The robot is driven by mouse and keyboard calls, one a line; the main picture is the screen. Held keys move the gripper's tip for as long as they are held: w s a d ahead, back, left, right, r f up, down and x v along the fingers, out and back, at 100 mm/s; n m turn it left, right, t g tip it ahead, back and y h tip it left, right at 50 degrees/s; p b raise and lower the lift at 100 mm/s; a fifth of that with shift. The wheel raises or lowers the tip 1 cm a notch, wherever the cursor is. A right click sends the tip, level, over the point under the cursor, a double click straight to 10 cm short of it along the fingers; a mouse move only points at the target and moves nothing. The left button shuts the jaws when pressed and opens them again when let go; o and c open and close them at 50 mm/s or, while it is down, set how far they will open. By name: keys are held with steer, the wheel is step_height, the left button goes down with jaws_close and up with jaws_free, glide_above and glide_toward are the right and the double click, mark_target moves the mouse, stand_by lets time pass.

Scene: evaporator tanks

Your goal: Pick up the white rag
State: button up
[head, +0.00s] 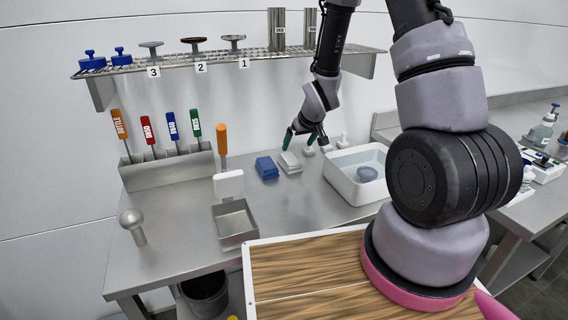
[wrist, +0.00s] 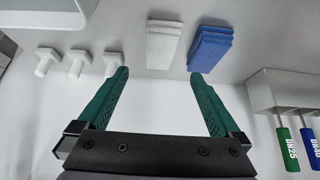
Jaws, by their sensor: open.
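The white rag (head: 289,167) is a small folded stack lying on the steel table, just right of the blue rag (head: 266,169). In the wrist view the white rag (wrist: 163,45) lies beyond my fingertips, roughly centred between them, with the blue rag (wrist: 210,48) to its right. My gripper (head: 304,143) has green fingers and is above the table near the white rag. In the wrist view my gripper (wrist: 160,75) is open, with nothing between the fingers.
Several small white plugs (wrist: 76,63) stand beside the white rag. A white basin (head: 338,181) stands to the right. A tool rack (head: 168,170) with coloured handles is at the left. A steel shelf (head: 225,61) hangs above. A metal tray (head: 235,222) sits nearer.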

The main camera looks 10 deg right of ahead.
mark_target(290, 158)
steer(key=x, duration=0.9)
steer(key=shift+w+a+f, duration=0.2)
steer(key=shift+a+f, duration=0.05)
steer(key=shift+a, duration=0.05)
steer(key=c, duration=1.3)
